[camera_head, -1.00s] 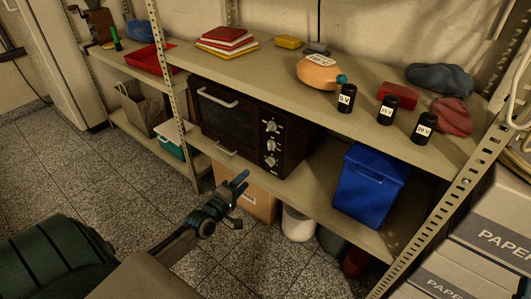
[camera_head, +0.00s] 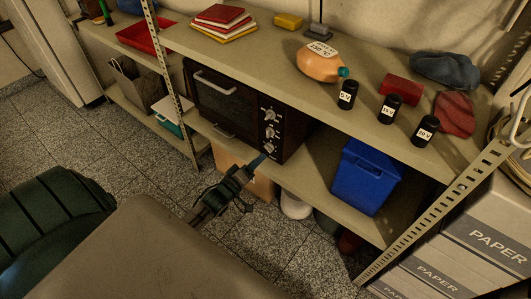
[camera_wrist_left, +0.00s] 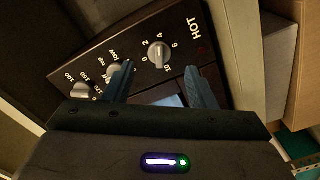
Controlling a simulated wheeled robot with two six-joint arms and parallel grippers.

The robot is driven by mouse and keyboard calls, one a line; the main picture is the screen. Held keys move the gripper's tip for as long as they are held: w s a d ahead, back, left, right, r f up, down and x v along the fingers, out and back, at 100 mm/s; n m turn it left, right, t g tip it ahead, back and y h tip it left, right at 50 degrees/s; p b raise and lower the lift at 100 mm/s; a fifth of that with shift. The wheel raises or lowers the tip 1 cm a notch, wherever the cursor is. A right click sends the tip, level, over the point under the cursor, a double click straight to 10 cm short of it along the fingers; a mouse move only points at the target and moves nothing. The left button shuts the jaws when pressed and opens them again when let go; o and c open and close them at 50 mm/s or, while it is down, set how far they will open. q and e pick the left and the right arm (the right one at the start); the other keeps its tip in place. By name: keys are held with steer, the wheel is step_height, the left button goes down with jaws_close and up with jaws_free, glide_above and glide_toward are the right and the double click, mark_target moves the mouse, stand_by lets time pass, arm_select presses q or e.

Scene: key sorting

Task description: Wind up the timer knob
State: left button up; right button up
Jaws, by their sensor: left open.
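A dark toaster oven (camera_head: 228,105) stands on the lower shelf with a column of three silver knobs on its right front. In the left wrist view, the timer knob (camera_wrist_left: 158,52) appears to be the one with a dial numbered 0 to 10, near the word HOT. In the head view it seems to be the lowest knob (camera_head: 268,147). My left gripper (camera_head: 252,172) is below and in front of the oven's knob column. In the left wrist view its fingers (camera_wrist_left: 157,72) are open and empty, pointing towards the dial, with the knob visible between them. Contact cannot be seen.
Two other knobs (camera_wrist_left: 115,72) (camera_wrist_left: 81,90) sit beside the left finger. A blue bin (camera_head: 366,178) stands right of the oven. The upper shelf (camera_head: 270,62) above holds black canisters (camera_head: 390,108) and an orange object (camera_head: 320,64). A perforated post (camera_head: 172,85) stands to the left.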

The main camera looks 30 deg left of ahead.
mark_target(268, 150)
arm_select(q)
steer(key=w, duration=0.4)
steer(key=shift+w+d, duration=0.15)
steer(key=shift+w, duration=0.65)
arm_select(e)
steer(key=shift+w+d+r+t, duration=0.15)
steer(key=shift+w+r+t, duration=0.5)
steer(key=shift+w, duration=0.15)
arm_select(q)
steer(key=c, duration=1)
steer(key=shift+o, duration=0.2)
